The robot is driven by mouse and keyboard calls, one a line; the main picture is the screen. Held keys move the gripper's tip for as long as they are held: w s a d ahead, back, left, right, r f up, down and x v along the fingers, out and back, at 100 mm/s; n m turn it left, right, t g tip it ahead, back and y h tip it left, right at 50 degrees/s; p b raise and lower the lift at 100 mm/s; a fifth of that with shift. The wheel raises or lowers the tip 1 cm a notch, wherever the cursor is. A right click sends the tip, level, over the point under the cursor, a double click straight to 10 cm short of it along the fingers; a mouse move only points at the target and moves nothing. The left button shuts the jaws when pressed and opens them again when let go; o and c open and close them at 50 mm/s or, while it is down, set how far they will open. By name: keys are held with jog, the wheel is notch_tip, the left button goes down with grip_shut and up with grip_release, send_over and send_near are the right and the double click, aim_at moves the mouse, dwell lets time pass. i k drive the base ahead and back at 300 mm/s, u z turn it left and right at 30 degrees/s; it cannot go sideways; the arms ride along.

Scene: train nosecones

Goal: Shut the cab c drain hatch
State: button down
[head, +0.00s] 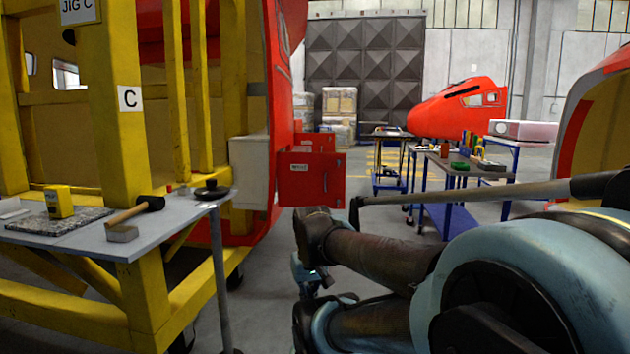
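Cab C (283,95) is the red shell at the left, held in the yellow jig (115,130) marked C. A red hatch door (322,180) with a small white label stands out from the cab's side, open, near the picture's middle. A second red panel (317,141) shows just behind and above it. A pale box-like part (250,172) sits at the cab's edge, left of the door. My arm reaches in from the right, below and in front of the door, with a gap between them. My gripper's fingers cannot be made out among the dark arm parts.
A grey shelf (185,212) on the jig holds a mallet (130,212), a yellow box (58,201) and other small items. Blue-framed trolleys (450,190) with tools stand at the right. Another red nosecone (458,108) is behind them. The floor beyond the door is partly clear.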

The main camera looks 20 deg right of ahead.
aim_at(304, 179)
jog(key=i, duration=1.2)
jog(key=z, duration=0.55)
jog(key=i, duration=0.55)
jog(key=z, duration=0.3)
